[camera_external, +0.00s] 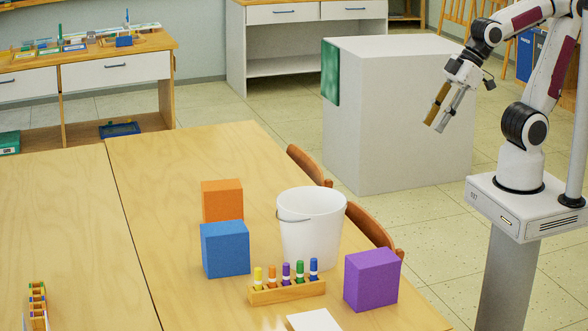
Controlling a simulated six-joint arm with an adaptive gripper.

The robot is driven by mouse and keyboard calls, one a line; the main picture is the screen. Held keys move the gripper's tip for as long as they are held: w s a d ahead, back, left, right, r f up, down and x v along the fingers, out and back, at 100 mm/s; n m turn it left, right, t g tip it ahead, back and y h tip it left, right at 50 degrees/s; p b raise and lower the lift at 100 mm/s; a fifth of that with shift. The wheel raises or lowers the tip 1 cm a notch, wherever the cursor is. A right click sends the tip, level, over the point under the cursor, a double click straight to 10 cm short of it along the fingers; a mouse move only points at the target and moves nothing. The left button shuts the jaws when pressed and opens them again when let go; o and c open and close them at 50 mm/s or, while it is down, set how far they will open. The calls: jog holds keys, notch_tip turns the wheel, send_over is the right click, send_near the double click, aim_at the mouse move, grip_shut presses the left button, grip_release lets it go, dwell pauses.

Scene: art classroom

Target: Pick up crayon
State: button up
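Several crayon-like sticks (286,273) stand upright in a small wooden holder (288,292) on the table. From left to right they are yellow, orange, purple, green and blue. Their lower parts are hidden in the holder. My gripper (435,125) hangs in the air at the upper right, well away from the holder, pointing down and to the left.
A white bucket (312,235) stands right behind the holder. Orange (221,200), blue (225,249) and purple (371,279) blocks flank it. A white sheet (314,320) lies in front. Chair backs (368,223) edge the table. A white plinth (395,130) stands beyond.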

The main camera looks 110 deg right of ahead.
jog(key=w+a+f+t, duration=0.1)
jog(key=w+f, duration=0.2)
jog(key=w, duration=0.4)
jog(key=w+a+f+n+t, duration=0.1)
jog(key=w+a+f+t, duration=0.15)
jog(key=w, duration=0.55)
jog(key=w+a+f, duration=0.1)
jog(key=w+f, duration=0.2)
jog(key=w, duration=0.4)
jog(key=w+a+f+t+y, duration=0.1)
jog(key=w+a+f+t, duration=0.15)
jog(key=w+f, duration=0.55)
send_near(314, 274)
jog(key=shift+d+r, duration=0.7)
jog(key=shift+r, duration=0.55)
jog(key=shift+w+t+y, duration=0.1)
jog(key=shift+t+y, duration=0.2)
jog(key=shift+y, duration=0.2)
jog(key=shift+x, duration=1.3)
jog(key=shift+w+f, duration=0.1)
jog(key=shift+w, duration=0.05)
jog(key=shift+x, duration=2.4)
